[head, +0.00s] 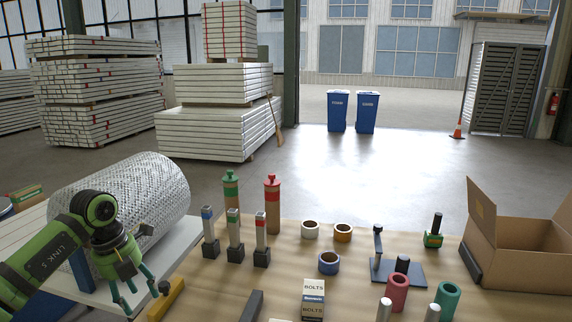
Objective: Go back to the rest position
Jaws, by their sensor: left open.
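My left arm comes in from the left edge, green and black. Its gripper (143,298) points down, with its fingers spread open and nothing seen between them. It is over the gap between the white side table and the brown-topped table, next to a large bubble-wrap roll (150,195). My right gripper is not in view.
The brown-topped table (205,285) holds tape rolls, red and green bottles, small upright tools, a bolts box (313,298) and coloured cylinders. An open cardboard box (525,268) stands at the right. The white side table (180,247) carries the bubble-wrap roll.

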